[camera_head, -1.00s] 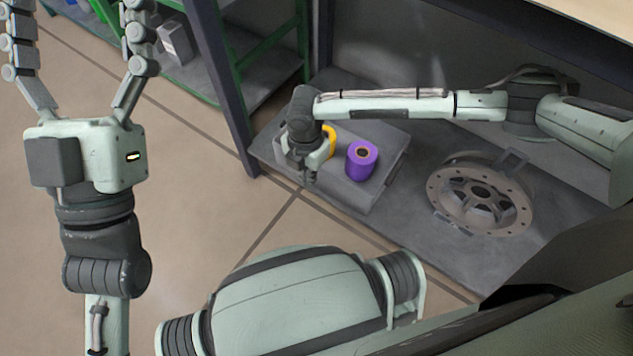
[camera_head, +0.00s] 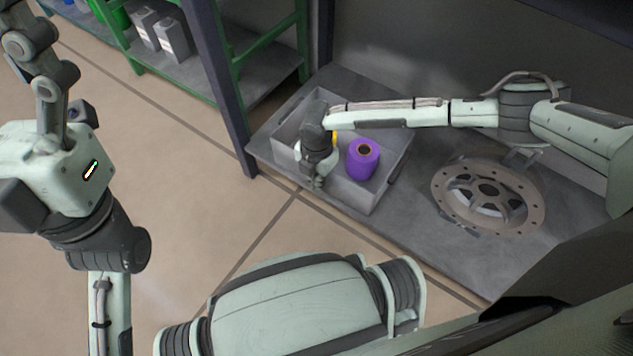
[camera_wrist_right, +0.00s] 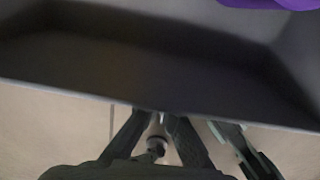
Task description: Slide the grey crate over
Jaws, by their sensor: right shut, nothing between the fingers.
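The grey crate (camera_head: 346,193) is an open box on the low grey shelf. A purple roll (camera_head: 362,160) stands inside it, and a yellow thing (camera_head: 335,138) is mostly hidden behind my right wrist. My right gripper (camera_head: 318,184) is shut and empty, pointing down at the crate's near left wall. In the right wrist view the crate's rim (camera_wrist_right: 160,108) crosses above the gripper's fingers (camera_wrist_right: 158,135), which lie on its outer side over the floor. I cannot tell whether they touch the wall. My left gripper (camera_head: 45,75) is at the upper left, away from the crate, its fingertips not clearly shown.
A round grey wheel-like part (camera_head: 488,193) lies on the shelf right of the crate, with a gap between. A dark upright post (camera_head: 222,95) stands at the shelf's left corner. A green rack (camera_head: 240,65) holds grey boxes (camera_head: 171,38) behind. The tiled floor in front is clear.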

